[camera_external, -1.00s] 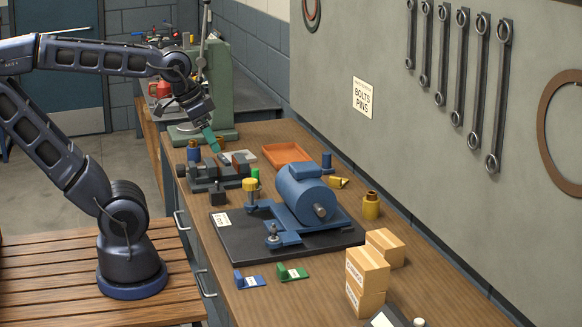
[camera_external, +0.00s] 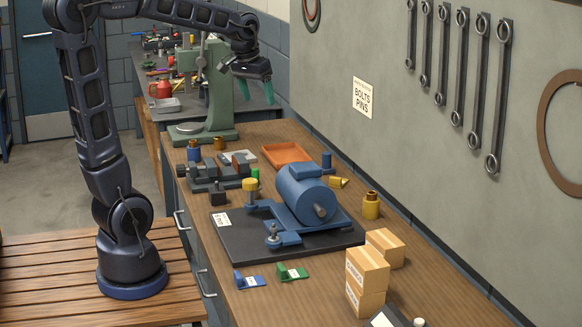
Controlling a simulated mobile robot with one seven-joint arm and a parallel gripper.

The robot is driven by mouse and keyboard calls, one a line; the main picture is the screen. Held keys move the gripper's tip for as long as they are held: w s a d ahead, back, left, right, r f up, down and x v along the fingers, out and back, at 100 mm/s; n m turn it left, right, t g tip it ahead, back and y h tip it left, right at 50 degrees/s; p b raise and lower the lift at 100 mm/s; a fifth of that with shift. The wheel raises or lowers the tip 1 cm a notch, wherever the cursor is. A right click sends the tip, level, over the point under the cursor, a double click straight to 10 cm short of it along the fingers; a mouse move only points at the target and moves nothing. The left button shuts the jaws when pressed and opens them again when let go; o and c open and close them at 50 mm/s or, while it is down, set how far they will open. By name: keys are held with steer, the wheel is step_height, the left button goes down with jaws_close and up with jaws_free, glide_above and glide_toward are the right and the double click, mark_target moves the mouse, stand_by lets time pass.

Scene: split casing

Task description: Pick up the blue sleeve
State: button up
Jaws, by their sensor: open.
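Two small blue cylinders could be the blue sleeve; I cannot tell which. One blue cylinder (camera_external: 194,154) stands upright at the left, just behind the dark vise. The other blue cylinder (camera_external: 326,161) stands behind the blue motor-like casing, near the wall side of the bench.
The casing (camera_external: 303,192) sits on a black base plate (camera_external: 230,243) mid-bench. A vise (camera_external: 217,174), an orange tray (camera_external: 287,153) and a green press (camera_external: 220,95) stand farther back. A brass sleeve (camera_external: 371,207) and cardboard boxes (camera_external: 367,270) are at the right.

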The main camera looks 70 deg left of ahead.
steer(key=w+a+f+n+g, duration=0.1)
steer(key=w+a+f+n, duration=0.1)
steer(key=a, duration=0.6)
steer(key=w+a+f+n, duration=0.1)
steer(key=w+a, duration=0.2)
steer(key=a, duration=0.5)
steer(key=n+g+h, duration=0.1)
steer(key=n+g, duration=0.1)
steer(key=n, duration=0.6)
glide_toward(202, 152)
steer(key=a, duration=0.2)
steer(key=shift+w+a+r, duration=0.2)
steer(key=shift+w+a, duration=0.1)
steer(key=shift+w, duration=0.05)
steer(key=shift+s+a+f+n, duration=0.3)
steer(key=shift+f, duration=0.15)
step_height(202, 152, down, 5)
steer(key=shift+w+d+f, duration=0.1)
steer(key=shift+d+f, duration=0.05)
steer(key=shift+f, duration=1.2)
steer(key=shift+d+f, duration=0.15)
steer(key=shift+f, duration=1.2)
jaws_close()
